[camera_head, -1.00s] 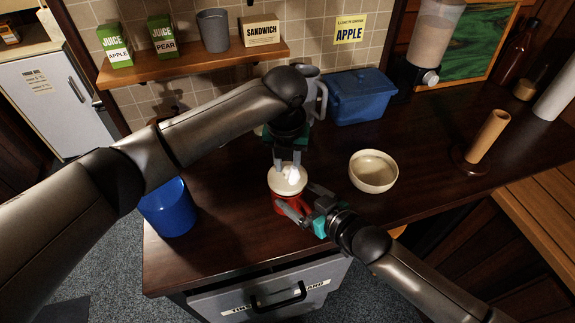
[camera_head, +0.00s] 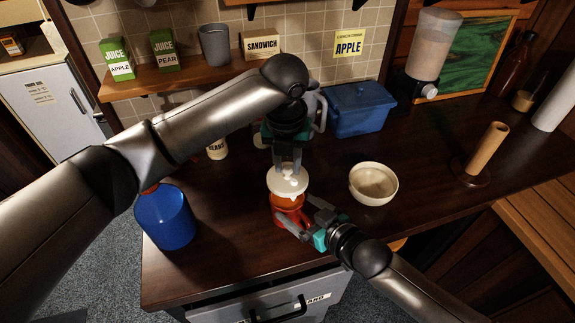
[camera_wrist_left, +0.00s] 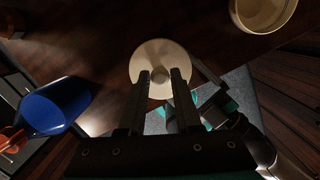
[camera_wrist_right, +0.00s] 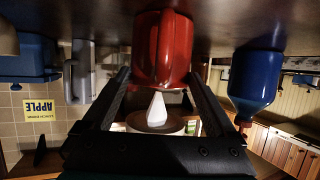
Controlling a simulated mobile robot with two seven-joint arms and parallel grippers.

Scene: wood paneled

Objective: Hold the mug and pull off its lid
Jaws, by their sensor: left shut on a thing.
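The red mug (camera_head: 288,217) stands on the dark counter; in the right wrist view it appears inverted (camera_wrist_right: 163,45). The round white lid (camera_head: 285,183) is above the mug, with a gap between them in the right wrist view (camera_wrist_right: 155,122). A pale pointed shape shows in that gap. My left gripper (camera_head: 287,168) comes from above and is shut on the lid's knob; its fingers cover most of the knob in the left wrist view (camera_wrist_left: 160,75). My right gripper (camera_head: 298,222) has its fingers on either side of the mug; firm contact is not clear.
A cream bowl (camera_head: 373,184) is right of the mug. A blue container (camera_head: 166,218) stands at the counter's left edge. A blue lidded box (camera_head: 358,110) and a grey pitcher (camera_head: 314,105) are behind.

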